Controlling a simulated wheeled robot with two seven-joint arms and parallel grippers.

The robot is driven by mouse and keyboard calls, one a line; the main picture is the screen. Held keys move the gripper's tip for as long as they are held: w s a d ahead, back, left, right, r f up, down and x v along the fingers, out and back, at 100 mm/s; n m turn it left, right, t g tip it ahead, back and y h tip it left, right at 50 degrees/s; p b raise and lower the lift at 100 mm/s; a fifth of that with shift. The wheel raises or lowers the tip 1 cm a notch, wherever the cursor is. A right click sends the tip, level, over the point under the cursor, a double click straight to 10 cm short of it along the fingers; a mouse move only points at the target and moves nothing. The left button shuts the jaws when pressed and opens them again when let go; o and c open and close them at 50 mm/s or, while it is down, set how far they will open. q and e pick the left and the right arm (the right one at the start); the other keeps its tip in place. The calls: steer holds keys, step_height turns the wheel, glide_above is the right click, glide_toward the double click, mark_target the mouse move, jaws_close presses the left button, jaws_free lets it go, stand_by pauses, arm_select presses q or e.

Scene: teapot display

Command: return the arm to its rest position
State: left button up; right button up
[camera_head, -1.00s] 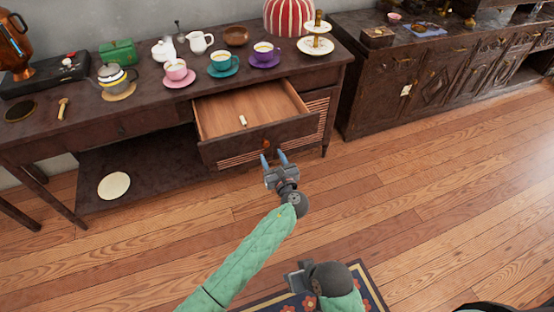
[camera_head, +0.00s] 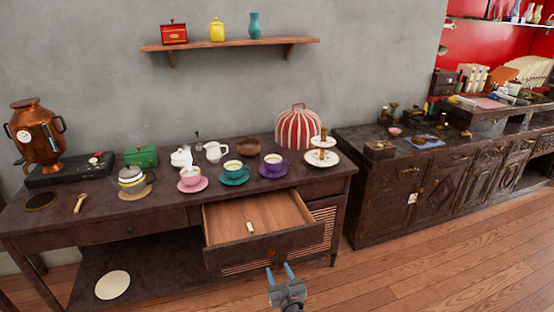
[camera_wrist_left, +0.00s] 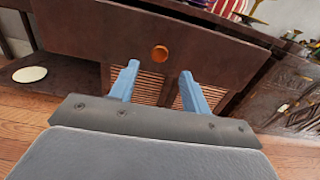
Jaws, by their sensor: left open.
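My left gripper (camera_head: 280,273) is at the bottom middle of the head view, with its two blue fingers apart and nothing between them. It is in front of the pulled-out drawer (camera_head: 225,225). In the left wrist view the open fingers (camera_wrist_left: 161,83) point at the dark drawer front, whose round orange-brown knob (camera_wrist_left: 159,53) shows between and beyond the fingertips. I cannot see the fingers touching it. A small white piece (camera_head: 250,227) lies in the drawer. Most of my left arm is below the head view, and my right gripper is not in view.
The dark sideboard (camera_head: 75,222) carries pink, teal and purple cups, a striped teapot, a copper samovar (camera_head: 36,132) and a red-striped cozy (camera_head: 298,128). A shelf (camera_head: 230,44) hangs above. A second cabinet (camera_head: 385,195) stands at the right. The wooden floor (camera_head: 400,270) in front is clear.

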arm_select(q)
steer(key=s+a+r+n+g+h+p, duration=0.1)
steer(key=s+a+r+n+g+h, duration=0.2)
steer(key=s+n, duration=0.65)
steer(key=s+a+r+n+g+h+p, duration=0.1)
steer(key=s+a+r+n+g+h, duration=0.1)
steer(key=s+a+n+g, duration=0.55)
steer(key=s+a+r+n+g+h+p, duration=0.1)
steer(key=s+a+r+n+g+h, duration=0.15)
steer(key=s+n, duration=0.9)
steer(key=s+a+f+n+g+p, duration=0.1)
steer(key=s+f, duration=0.5)
steer(key=s, duration=0.6)
steer(key=shift+a+g, duration=0.5)
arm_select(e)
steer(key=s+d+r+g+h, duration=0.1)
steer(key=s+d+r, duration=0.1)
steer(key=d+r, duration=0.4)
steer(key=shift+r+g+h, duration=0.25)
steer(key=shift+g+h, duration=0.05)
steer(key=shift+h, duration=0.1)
arm_select(q)
steer(key=shift+s+n, duration=0.1)
steer(key=shift+n, duration=0.15)
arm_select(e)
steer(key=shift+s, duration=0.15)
